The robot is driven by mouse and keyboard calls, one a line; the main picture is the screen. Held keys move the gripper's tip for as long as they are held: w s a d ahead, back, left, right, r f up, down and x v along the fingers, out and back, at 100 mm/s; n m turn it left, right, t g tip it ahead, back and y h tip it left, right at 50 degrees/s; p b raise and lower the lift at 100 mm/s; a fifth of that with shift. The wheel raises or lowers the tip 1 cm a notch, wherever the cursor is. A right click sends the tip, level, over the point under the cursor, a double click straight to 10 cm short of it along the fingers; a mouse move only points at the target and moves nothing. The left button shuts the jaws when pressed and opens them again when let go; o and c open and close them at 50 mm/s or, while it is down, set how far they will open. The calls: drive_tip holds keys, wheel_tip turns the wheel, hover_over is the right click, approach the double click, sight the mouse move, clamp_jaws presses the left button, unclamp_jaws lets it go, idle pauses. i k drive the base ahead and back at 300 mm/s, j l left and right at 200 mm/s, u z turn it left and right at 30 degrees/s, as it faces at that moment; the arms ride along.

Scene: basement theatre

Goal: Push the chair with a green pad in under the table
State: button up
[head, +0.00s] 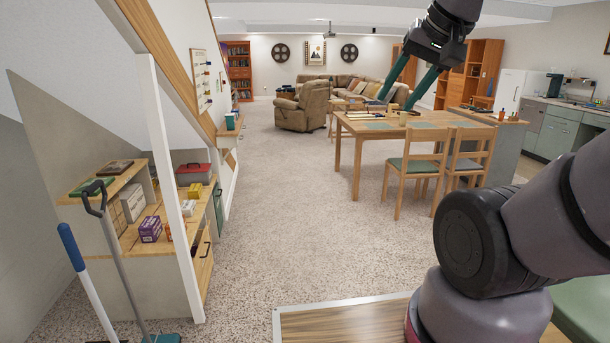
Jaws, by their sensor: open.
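The chair with a green pad (413,166) stands upright on the near side of the wooden table (358,131). Its backrest faces me, and its seat lies mostly out in front of the table edge, as far as I can tell. My gripper (393,105) hangs in the upper right of the head view, its two green fingers apart and empty. In the picture its tips overlap the far part of the table; they are not touching the chair.
A counter (508,146) is to the right of the table. Open carpet (290,205) lies left of the chairs. Shelving (150,240) and long-handled tools (125,285) stand at the left.

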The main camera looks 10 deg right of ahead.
sight(410, 166)
drive_tip(key=i+z, duration=0.1)
drive_tip(key=i, duration=0.6)
drive_tip(key=i+z, duration=0.1)
drive_tip(key=i, duration=0.6)
drive_tip(key=i+j+z, duration=0.1)
drive_tip(key=i, duration=0.55)
drive_tip(key=i+z, duration=0.2)
drive_tip(key=i, duration=0.35)
drive_tip(key=i+z, duration=0.2)
drive_tip(key=i, duration=0.35)
drive_tip(key=i+z, duration=0.2)
drive_tip(key=i, duration=0.35)
drive_tip(key=i+j+z, duration=0.2)
drive_tip(key=i, duration=0.35)
drive_tip(key=i+l+z, duration=0.1)
drive_tip(key=i, duration=0.45)
drive_tip(key=i+l, duration=0.1)
drive_tip(key=i, duration=0.4)
drive_tip(key=l+z, duration=0.05)
